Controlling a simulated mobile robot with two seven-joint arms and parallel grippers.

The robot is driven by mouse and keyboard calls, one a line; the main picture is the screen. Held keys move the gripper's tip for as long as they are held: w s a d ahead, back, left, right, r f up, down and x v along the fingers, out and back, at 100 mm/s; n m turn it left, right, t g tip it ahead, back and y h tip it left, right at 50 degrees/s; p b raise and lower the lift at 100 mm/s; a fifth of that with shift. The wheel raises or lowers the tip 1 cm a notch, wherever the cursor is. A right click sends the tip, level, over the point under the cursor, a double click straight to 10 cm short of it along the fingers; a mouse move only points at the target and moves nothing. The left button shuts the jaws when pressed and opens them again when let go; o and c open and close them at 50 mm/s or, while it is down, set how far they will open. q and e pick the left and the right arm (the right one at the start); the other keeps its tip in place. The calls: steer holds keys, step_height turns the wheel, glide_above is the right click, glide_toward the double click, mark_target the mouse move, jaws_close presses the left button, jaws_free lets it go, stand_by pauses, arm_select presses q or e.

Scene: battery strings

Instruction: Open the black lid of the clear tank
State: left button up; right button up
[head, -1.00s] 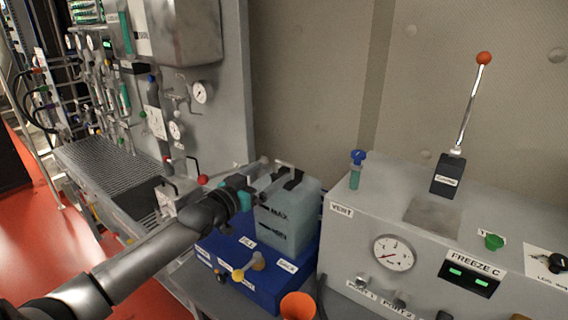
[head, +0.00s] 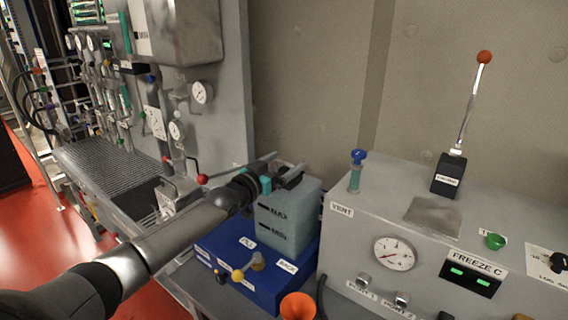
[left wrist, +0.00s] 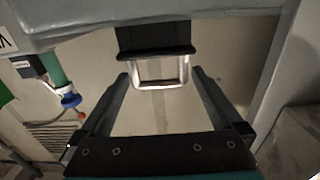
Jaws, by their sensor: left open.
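The clear tank (head: 286,221) is a pale, translucent box with MAX and MIN marks, standing upright on a blue base. My left gripper (head: 284,168) is open at the top of the tank and covers much of it in the head view. In the left wrist view the black lid (left wrist: 155,38) with a metal loop handle (left wrist: 162,84) shows ahead of the open left gripper (left wrist: 161,73). The loop lies between the fingertips, with a gap visible on each side. The lid looks shut. My right gripper is not in view.
The blue base (head: 262,284) carries a yellow-knobbed valve (head: 238,275). An orange funnel (head: 298,306) stands in front. To the right is a grey console (head: 345,238) with a blue-topped vent valve (head: 356,172) near the tank. A red-knobbed lever (head: 202,179) lies left of the gripper.

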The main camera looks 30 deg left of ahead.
arm_select(q)
jaws_close()
stand_by(0.8)
